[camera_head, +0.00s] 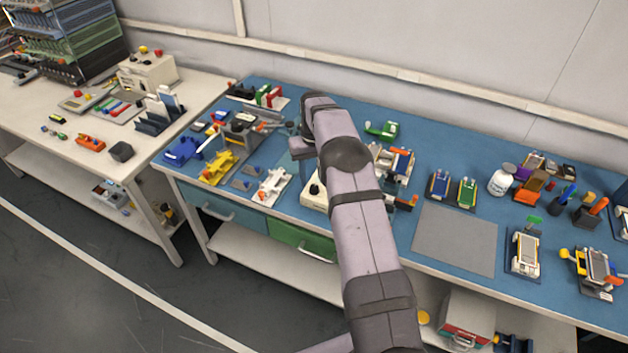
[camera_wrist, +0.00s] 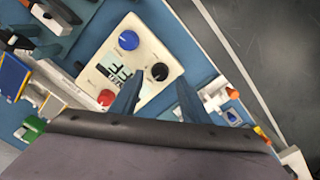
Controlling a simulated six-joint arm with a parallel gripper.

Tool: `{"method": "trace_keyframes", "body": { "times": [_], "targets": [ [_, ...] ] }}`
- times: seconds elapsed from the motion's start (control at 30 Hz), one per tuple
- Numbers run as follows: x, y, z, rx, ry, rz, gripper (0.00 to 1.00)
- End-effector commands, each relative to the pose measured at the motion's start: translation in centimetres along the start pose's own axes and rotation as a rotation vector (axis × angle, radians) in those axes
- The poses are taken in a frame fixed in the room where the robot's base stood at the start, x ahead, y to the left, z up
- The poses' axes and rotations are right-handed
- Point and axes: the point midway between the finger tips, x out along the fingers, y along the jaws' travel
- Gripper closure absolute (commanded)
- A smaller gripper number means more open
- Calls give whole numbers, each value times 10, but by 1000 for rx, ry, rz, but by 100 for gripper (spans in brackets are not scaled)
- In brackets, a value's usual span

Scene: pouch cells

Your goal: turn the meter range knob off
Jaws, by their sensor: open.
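The meter (camera_wrist: 97,75) is a cream box in the wrist view with a blue knob (camera_wrist: 129,40), a black knob (camera_wrist: 160,72) and a red knob (camera_wrist: 106,97). A small display (camera_wrist: 117,73) shows large dark characters, partly hidden by a finger. No label shows which knob sets the range. My gripper (camera_wrist: 158,84) is open, its two blue fingers apart on either side of the black knob's position in the picture; contact cannot be told. In the head view the meter (camera_head: 308,201) is partly hidden by my arm.
Blue bench crowded with small fixtures. A white clamp-like part (camera_head: 272,186) and a yellow one (camera_head: 217,168) stand left of the meter. A grey mat (camera_head: 455,238) to the right is clear. The bench's front edge and the green drawer (camera_head: 300,240) are close to the meter.

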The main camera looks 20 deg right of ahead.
Motion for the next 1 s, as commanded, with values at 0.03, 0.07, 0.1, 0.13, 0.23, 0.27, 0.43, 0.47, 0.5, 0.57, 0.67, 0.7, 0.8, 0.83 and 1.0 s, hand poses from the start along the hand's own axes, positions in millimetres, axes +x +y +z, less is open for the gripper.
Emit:
{"method": "trace_keyframes", "body": {
  "times": [0.03,0.07,0.1,0.13,0.23,0.27,0.43,0.47,0.5,0.57,0.67,0.7,0.8,0.83,1.0],
  "targets": [
    [5,0,1,0,-3,0,58],
    [8,0,1,0,-3,0,58],
    [13,0,0,0,-2,0,58],
    [16,0,0,0,-2,0,58],
    [23,0,0,-1,-1,0,58],
    [24,0,0,-1,-1,0,58],
    [28,0,0,-1,1,0,58],
    [28,0,0,-1,1,0,58],
    [28,0,0,-1,1,0,58],
    [28,0,0,-1,1,0,58],
    [28,0,0,-1,1,0,72],
    [28,0,0,-1,1,0,82],
    [28,0,0,-1,1,0,99],
    [28,0,0,-1,1,0,99],
    [30,0,0,-45,1,0,99]
  ]
}}
